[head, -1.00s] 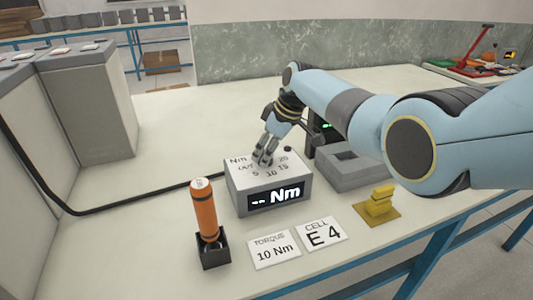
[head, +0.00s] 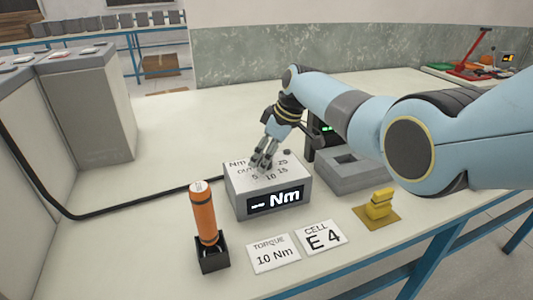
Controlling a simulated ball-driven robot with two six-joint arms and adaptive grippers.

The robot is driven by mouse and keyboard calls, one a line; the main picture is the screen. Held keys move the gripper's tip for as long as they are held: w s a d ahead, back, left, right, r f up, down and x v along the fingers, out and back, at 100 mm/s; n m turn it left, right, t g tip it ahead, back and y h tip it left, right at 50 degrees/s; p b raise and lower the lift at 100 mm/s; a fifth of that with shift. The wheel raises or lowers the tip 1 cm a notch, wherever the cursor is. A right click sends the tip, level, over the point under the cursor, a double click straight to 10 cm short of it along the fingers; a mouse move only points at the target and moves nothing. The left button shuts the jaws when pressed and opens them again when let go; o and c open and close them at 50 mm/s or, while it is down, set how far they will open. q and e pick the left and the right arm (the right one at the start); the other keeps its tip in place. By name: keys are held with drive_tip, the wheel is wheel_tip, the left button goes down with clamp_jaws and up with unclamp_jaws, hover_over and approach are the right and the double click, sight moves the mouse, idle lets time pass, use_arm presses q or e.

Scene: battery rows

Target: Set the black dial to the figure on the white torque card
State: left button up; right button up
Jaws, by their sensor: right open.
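The grey torque box (head: 236,197) stands on the table. Its top carries "Nm", "OUT" and several figures, among them 5, 10, 15 and 25. Its front display (head: 275,201) reads "-- Nm". My right gripper (head: 261,166) is open, pointing down at the middle of the box top. The black dial cannot be made out; the fingers cover the middle of the scale. I cannot tell whether they touch anything. The white torque card (head: 273,254) lies in front of the box and reads "TORQUE 10 Nm". My left gripper is out of view.
An orange tool (head: 204,215) stands upright in a black holder (head: 213,260) left of the cards. The "CELL E 4" card (head: 321,237) and a yellow block (head: 380,204) lie to the right. A grey open block (head: 352,172) stands behind. A black cable (head: 120,207) crosses the table.

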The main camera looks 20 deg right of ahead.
drive_tip(key=shift+r, duration=0.1)
drive_tip(key=v, duration=1.1)
drive_tip(key=shift+d+r, duration=0.2)
drive_tip(key=shift+r, duration=0.1)
drive_tip(key=shift+s, duration=0.15)
